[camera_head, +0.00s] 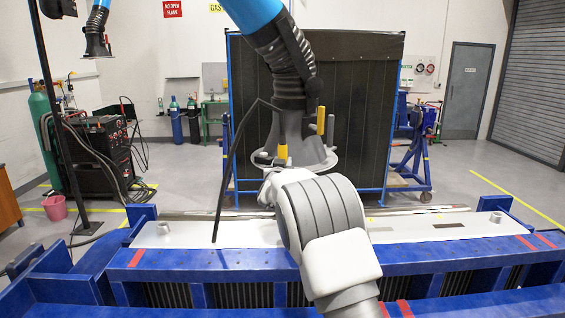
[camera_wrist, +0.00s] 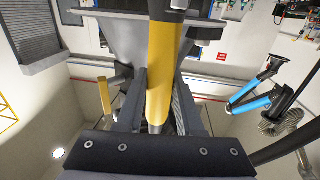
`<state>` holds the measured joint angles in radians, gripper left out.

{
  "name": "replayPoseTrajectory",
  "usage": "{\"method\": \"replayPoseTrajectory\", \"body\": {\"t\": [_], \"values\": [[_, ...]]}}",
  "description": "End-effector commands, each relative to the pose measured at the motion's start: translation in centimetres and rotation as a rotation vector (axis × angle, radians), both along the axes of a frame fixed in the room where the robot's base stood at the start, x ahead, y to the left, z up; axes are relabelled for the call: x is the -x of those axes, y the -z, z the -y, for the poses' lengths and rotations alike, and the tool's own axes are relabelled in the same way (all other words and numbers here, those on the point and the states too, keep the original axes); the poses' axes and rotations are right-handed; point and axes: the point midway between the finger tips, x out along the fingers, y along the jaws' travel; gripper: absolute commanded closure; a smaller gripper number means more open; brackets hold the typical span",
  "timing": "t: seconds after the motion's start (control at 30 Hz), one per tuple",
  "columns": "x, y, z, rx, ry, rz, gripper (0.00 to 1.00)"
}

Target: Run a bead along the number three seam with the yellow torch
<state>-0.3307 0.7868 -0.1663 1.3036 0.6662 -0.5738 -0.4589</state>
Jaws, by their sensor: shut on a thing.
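My gripper (camera_wrist: 158,104) is shut on a yellow handle (camera_wrist: 164,60) in the wrist view. The handle appears to belong to the grey extraction hood (camera_wrist: 112,36). In the head view my gripper (camera_head: 272,165) reaches the front of the hood (camera_head: 300,145), at the yellow handle (camera_head: 283,152). A second yellow handle (camera_head: 321,120) stands on the hood's right. I cannot make out a separate yellow torch. A pale plate (camera_head: 195,235) lies on the blue jig (camera_head: 210,258). My arm and the hood hide its middle, and no seam number is readable.
A blue tube and black hose (camera_head: 285,60) hold the hood above the jig. A dark screen box (camera_head: 365,110) stands behind. A welding machine (camera_head: 102,150), green cylinder (camera_head: 45,135) and pink bucket (camera_head: 55,207) are at left.

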Motion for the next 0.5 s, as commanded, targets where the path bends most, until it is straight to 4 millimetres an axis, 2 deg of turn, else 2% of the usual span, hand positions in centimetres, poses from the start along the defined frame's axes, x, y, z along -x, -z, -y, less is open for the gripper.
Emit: {"method": "replayPoseTrajectory", "body": {"t": [0.27, 0.5], "values": [[0.1, -0.2, 0.0, -0.001, -0.002, 0.005, 1.00], [0.1, 1.5, 0.0, 0.000, -0.002, 0.004, 1.00]]}}
